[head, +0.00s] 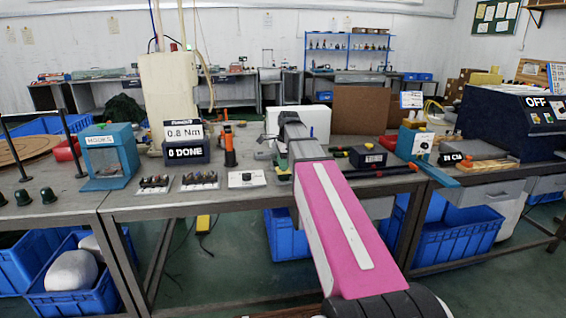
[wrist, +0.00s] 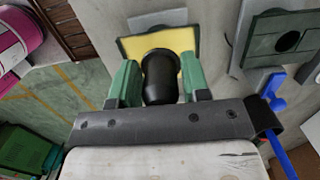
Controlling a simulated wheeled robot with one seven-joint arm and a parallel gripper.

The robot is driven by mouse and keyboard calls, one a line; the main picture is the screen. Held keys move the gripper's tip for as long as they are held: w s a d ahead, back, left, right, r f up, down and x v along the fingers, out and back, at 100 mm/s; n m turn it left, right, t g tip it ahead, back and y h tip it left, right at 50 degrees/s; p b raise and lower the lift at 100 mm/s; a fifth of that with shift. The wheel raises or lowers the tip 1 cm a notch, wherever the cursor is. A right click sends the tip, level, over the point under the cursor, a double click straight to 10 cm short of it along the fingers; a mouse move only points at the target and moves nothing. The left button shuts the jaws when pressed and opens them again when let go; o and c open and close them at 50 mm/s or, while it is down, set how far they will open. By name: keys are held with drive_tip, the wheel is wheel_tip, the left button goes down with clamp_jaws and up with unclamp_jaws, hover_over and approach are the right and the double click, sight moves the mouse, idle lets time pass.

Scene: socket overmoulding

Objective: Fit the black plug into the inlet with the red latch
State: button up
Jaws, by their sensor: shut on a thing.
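In the wrist view, my gripper (wrist: 158,82) has green fingers that are shut on the black plug (wrist: 160,75). The plug is a dark rounded cylinder that points away from my wrist. A yellow plate with dark green ends (wrist: 130,46) lies just beyond it; I cannot tell whether the plug touches it. In the head view, my gripper (head: 281,160) is over the middle table, partly hidden by my arm, and the plug cannot be made out. I cannot clearly make out an inlet with a red latch in either view.
A dark green block with a round hole (wrist: 288,41) and a blue part (wrist: 277,104) are at the right in the wrist view. In the head view, a black labelled box (head: 368,158) stands right of my gripper and a white switch box (head: 247,178) left.

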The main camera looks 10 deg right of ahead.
drive_tip(key=shift+f, duration=0.5)
drive_tip(key=o, duration=1)
drive_tip(key=r, duration=0.3)
drive_tip(key=d+r, duration=0.1)
drive_tip(key=r, duration=0.6)
drive_tip(key=shift+d+r, duration=0.15)
drive_tip(key=shift+r, duration=0.2)
